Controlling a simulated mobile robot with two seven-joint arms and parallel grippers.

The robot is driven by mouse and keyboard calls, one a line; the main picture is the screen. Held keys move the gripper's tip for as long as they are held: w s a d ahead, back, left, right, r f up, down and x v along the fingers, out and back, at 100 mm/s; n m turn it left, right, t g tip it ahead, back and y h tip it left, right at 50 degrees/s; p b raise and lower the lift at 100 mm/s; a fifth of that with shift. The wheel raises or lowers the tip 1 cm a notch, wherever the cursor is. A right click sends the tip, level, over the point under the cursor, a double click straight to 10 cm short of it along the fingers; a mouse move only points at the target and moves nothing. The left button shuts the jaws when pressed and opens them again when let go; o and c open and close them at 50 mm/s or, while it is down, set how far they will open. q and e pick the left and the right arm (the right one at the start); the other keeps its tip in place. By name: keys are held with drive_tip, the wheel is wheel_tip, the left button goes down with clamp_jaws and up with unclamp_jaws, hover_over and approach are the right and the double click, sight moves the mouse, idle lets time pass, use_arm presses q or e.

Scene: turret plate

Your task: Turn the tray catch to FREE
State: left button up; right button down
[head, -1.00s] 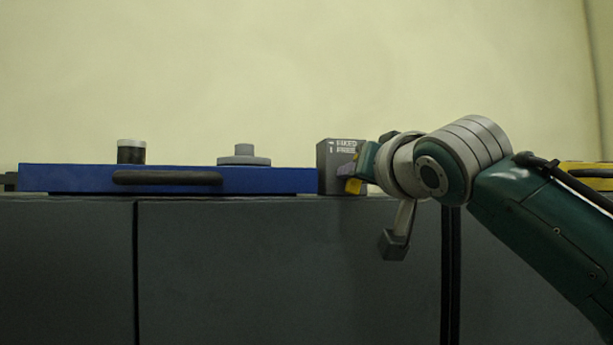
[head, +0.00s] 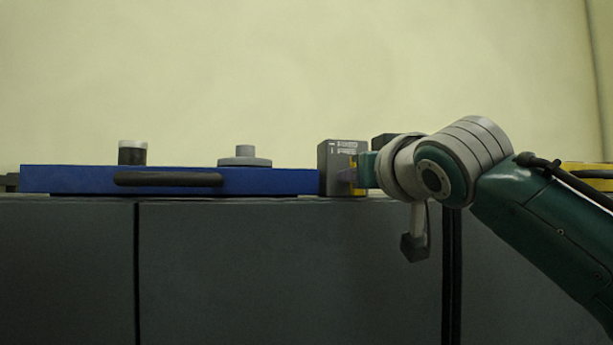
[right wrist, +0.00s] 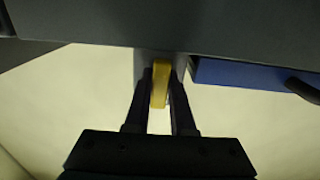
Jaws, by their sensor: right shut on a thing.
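The tray catch is a small grey box (head: 328,158) with white lettering at the right end of the blue tray (head: 70,180). The lettering is too blurred to read surely. The catch's yellow lever (head: 358,189) is on its front, partly hidden by my right gripper (head: 354,174). In the right wrist view, the yellow lever (right wrist: 160,84) stands between the two dark fingers of my right gripper (right wrist: 162,74), which is shut on it. The blue tray (right wrist: 240,76) shows at the right there. My left gripper is not in view.
The tray has a dark front handle (head: 168,179). A dark cylinder with a pale top (head: 132,153) and a grey stepped disc (head: 244,158) show above the tray. The dark grey cabinet (head: 270,265) is below. A yellow thing (head: 590,170) is at the far right.

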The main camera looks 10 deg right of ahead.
drive_tip(key=c, duration=1)
unclamp_jaws()
drive_tip(key=shift+c, duration=0.2)
drive_tip(key=shift+s, duration=0.1)
drive_tip(key=s+b, duration=0.6)
drive_tip(key=s, duration=0.3)
drive_tip(key=shift+s+d+b, duration=0.2)
drive_tip(key=shift+s+b, duration=0.2)
